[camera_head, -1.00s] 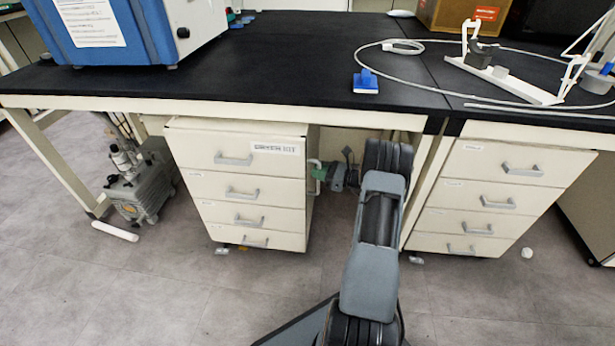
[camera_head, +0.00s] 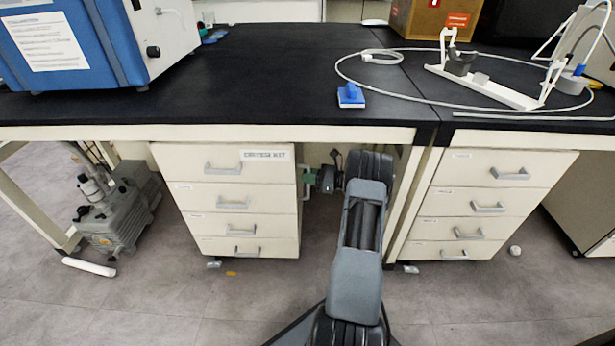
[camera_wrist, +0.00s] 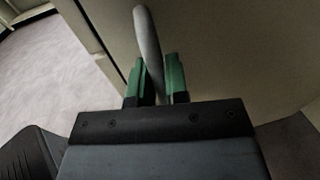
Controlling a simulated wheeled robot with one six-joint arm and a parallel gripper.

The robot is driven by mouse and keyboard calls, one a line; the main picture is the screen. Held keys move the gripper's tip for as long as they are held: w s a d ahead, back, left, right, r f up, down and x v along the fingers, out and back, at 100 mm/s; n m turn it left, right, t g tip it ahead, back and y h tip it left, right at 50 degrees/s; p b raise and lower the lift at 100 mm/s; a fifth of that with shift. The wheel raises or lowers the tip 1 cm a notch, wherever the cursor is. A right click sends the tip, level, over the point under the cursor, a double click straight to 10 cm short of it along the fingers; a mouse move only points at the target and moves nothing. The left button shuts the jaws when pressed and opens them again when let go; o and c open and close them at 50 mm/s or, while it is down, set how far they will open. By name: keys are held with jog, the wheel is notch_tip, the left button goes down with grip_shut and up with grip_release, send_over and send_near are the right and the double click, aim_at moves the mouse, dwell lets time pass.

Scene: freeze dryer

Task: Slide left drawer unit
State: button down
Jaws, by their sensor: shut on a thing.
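The left drawer unit (camera_head: 226,172) is a cream cabinet with several grey-handled drawers, all shut, under the black-topped bench. A label is on its top drawer. My gripper (camera_head: 308,181) is at the unit's right side, its arm reaching up from the lower middle. In the wrist view, the green fingers of my gripper (camera_wrist: 155,82) are closed around a pale bar handle (camera_wrist: 147,35), which stands out from the unit's cream side panel (camera_wrist: 225,50). The fingertips and handle are small and partly hidden in the head view.
A second drawer unit (camera_head: 481,205) stands to the right beyond a bench leg (camera_head: 412,200). A grey pump (camera_head: 118,212) stands on the floor to the left, with open floor between. A white tube (camera_head: 89,267) lies before it.

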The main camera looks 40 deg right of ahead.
jog(key=c, duration=1.1)
grip_release()
jog(key=shift+w+d, duration=0.15)
jog(key=shift+w, duration=0.1)
jog(key=shift+c, duration=0.2)
jog(key=p+v, duration=0.2)
jog(key=v, duration=0.5)
jog(key=shift+s, duration=0.2)
jog(key=shift+d, duration=0.1)
